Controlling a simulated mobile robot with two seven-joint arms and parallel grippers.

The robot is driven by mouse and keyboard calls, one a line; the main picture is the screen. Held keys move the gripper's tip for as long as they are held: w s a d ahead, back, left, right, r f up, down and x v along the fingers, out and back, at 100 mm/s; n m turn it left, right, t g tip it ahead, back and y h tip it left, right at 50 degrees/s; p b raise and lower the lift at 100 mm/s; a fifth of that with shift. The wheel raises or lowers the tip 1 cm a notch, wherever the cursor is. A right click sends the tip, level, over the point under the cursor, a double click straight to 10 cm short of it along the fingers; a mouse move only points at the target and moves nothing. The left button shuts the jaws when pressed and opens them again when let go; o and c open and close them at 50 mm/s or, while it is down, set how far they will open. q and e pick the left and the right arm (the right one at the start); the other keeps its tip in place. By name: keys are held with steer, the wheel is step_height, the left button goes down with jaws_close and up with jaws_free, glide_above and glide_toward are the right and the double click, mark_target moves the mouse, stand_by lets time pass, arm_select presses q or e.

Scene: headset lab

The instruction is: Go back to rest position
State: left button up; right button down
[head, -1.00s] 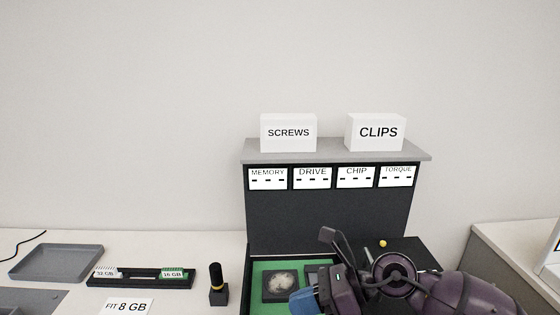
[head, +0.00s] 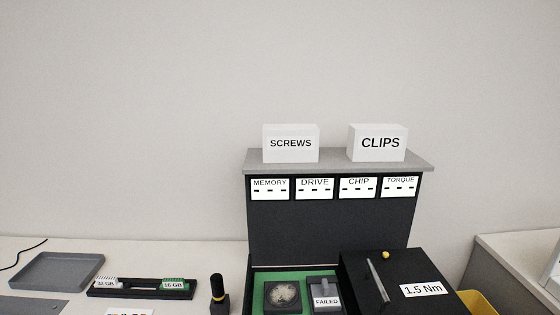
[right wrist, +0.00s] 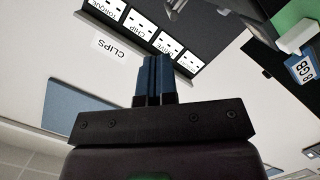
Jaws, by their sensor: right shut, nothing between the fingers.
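My right gripper (right wrist: 153,80) shows in the right wrist view with its two blue fingers pressed together and nothing between them. It is clear of the bench, with the black panel (right wrist: 150,38) and its labels beyond the fingertips. In the head view neither gripper is in sight. The green-lined tray (head: 258,287) there holds a round-faced part (head: 283,295) and a part labelled FAILED (head: 326,292).
A black box labelled 1.5 Nm (head: 400,268) stands right of the tray, near a yellow bin (head: 478,303). SCREWS (head: 290,143) and CLIPS (head: 377,143) boxes sit on the shelf. A memory rack (head: 142,290) and an empty grey tray (head: 60,270) stand left.

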steer(key=s+d+f+m+g, duration=0.2)
steer(key=s+f+m+g, duration=0.3)
steer(key=s, duration=0.5)
steer(key=s+d+f+m+g, duration=0.2)
steer(key=s+f+m+g, duration=0.1)
steer(key=s+f+g, duration=0.65)
steer(key=w+f+t+y, duration=0.1)
steer(key=w+f+t, duration=0.5)
steer(key=f+t, duration=0.2)
steer(key=shift+f+t, duration=0.15)
steer(key=shift+t, duration=1.1)
steer(key=shift+w+a, duration=0.1)
